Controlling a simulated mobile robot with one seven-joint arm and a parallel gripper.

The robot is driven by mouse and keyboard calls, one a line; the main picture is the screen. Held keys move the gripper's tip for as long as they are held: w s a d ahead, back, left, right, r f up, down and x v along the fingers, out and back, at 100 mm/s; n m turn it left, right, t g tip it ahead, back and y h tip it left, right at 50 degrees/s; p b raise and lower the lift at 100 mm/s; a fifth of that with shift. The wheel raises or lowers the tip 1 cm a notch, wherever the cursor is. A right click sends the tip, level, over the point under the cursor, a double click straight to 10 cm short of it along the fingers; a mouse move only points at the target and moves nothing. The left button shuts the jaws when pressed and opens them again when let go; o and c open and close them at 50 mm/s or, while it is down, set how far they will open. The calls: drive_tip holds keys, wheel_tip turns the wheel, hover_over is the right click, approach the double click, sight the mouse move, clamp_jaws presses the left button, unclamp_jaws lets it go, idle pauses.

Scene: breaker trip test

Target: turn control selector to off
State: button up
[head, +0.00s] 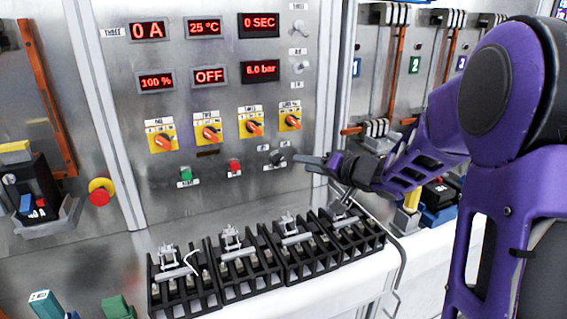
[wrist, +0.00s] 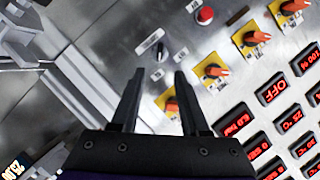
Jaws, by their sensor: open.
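The control selector appears to be the small dark knob (head: 277,157) low on the steel panel, right of the red button; its lettering is too small to read. In the wrist view the knob (wrist: 161,50) sits just beyond my fingertips, roughly centred between them, beside a white label. My gripper (head: 306,163) is open and empty, coming from the right with its fingers pointing at the knob. It also shows in the wrist view (wrist: 158,76), with a gap between the fingers. I see no contact with the knob.
Yellow-plated orange selectors (head: 207,133) line the panel above, one close to my fingers. The red button (head: 234,166) and green button (head: 186,175) are left of the knob. Black breaker units (head: 232,271) stand below on the white ledge. Displays, one reading OFF (head: 209,75), are above.

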sight(281, 159)
drive_tip(key=b+x, duration=0.1)
drive_tip(key=x, duration=0.9)
drive_tip(key=shift+d, duration=0.1)
drive_tip(key=shift+c, duration=0.2)
clamp_jaws()
